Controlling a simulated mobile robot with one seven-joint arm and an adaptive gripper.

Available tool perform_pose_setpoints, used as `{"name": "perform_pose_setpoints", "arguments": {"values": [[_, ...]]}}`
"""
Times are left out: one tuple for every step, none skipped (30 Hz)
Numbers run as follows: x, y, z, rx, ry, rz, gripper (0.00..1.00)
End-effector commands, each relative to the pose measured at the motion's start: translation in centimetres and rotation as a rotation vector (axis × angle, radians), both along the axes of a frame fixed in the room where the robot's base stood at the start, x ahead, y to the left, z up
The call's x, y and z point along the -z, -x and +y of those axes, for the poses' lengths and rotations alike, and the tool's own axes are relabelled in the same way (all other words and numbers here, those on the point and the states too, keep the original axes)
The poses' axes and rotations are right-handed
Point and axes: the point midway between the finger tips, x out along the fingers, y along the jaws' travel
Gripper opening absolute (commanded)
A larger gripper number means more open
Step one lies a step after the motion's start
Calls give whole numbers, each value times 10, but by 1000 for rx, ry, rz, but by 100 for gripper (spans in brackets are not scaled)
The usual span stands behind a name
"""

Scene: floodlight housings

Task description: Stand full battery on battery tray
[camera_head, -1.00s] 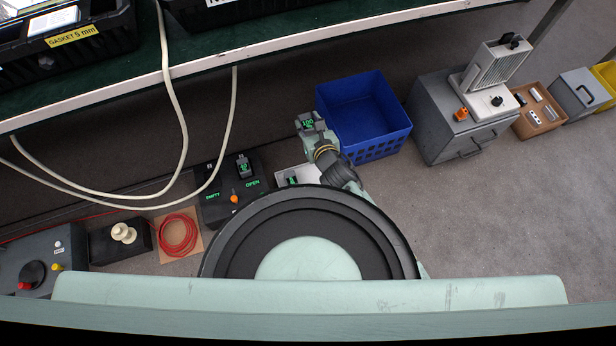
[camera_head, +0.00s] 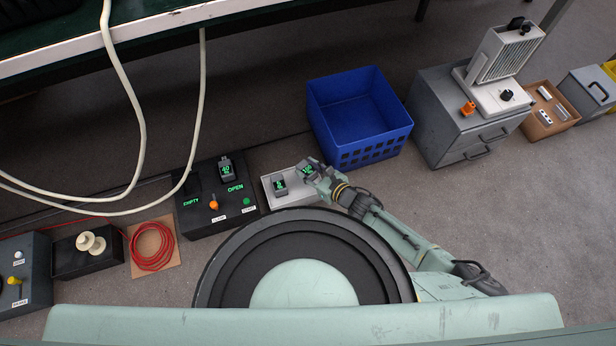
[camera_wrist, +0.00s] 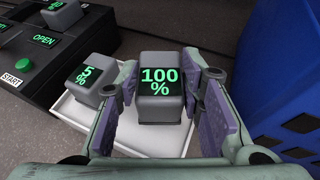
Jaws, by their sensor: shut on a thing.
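The full battery (camera_wrist: 161,90), a grey block with a green "100 %" display, is upright between the purple pads of my gripper (camera_wrist: 161,110), which is shut on it. In the head view the battery (camera_head: 306,169) is over the right part of the white battery tray (camera_head: 268,196). In the wrist view the tray (camera_wrist: 80,121) lies below and around it; I cannot tell whether the battery's base touches it. A second battery reading "5 %" (camera_wrist: 88,84) stands on the tray's left part, and it also shows in the head view (camera_head: 280,186).
A black charger box (camera_head: 198,222) with "EMPTY" and "OPEN" lights and another battery (camera_head: 227,168) stands just left of the tray. A blue crate (camera_head: 360,115) stands close behind and to the right. A grey cabinet (camera_head: 468,125) is further right. White cables hang at the left.

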Motion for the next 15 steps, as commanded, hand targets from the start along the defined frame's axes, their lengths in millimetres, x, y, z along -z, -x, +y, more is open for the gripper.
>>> {"name": "perform_pose_setpoints", "arguments": {"values": [[9, 0, 0, 1, -1, 1, 0], [14, 0, 1, 1, -1, 1, 0], [21, 0, 1, 0, -2, 1, 0], [25, 0, 1, 0, -2, 1, 0], [28, 0, 1, 0, -2, 1, 0], [32, 0, 1, -1, -1, 1, 0], [33, 0, 1, -1, -2, 0, 0], [34, 0, 1, -1, -2, 0, 0], [34, 0, 0, 0, -1, 0, 0], [34, 0, 0, 0, -2, -1, 0], [34, 0, 0, 0, -1, -2, 0], [33, 0, 0, 0, -2, -1, 0], [33, 0, 0, 0, -1, -2, 0], [33, 0, 0, 0, -1, 0, 0], [34, 0, 0, 0, -1, 0, 0]]}}
